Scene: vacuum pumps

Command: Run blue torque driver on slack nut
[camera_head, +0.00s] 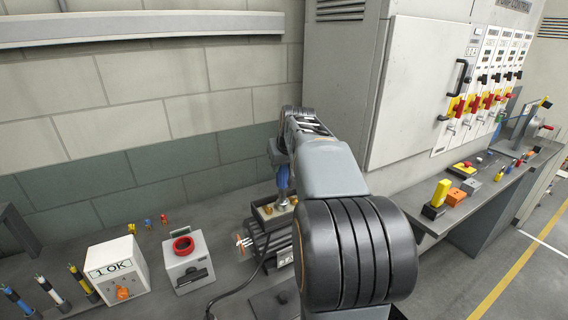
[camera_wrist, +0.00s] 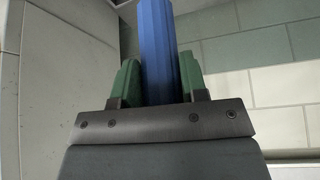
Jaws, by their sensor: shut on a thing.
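The blue torque driver (camera_wrist: 158,50) stands between the two green fingers of my gripper (camera_wrist: 160,80) in the wrist view, and the fingers are shut on it. In the head view the blue driver (camera_head: 282,178) points down over an open terminal box (camera_head: 262,214) with brass-coloured posts on a dark motor. Its lower end is close to one post at the right of the box. I cannot tell whether it touches a nut. Which nut is slack is too small to tell. My arm hides part of the motor.
A white box marked "1 OK" with an orange knob (camera_head: 118,268) and a grey box with a red ring (camera_head: 186,262) stand left on the bench. Several drivers (camera_head: 52,294) stand at the far left. A grey cabinet (camera_head: 425,90) rises behind my arm.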

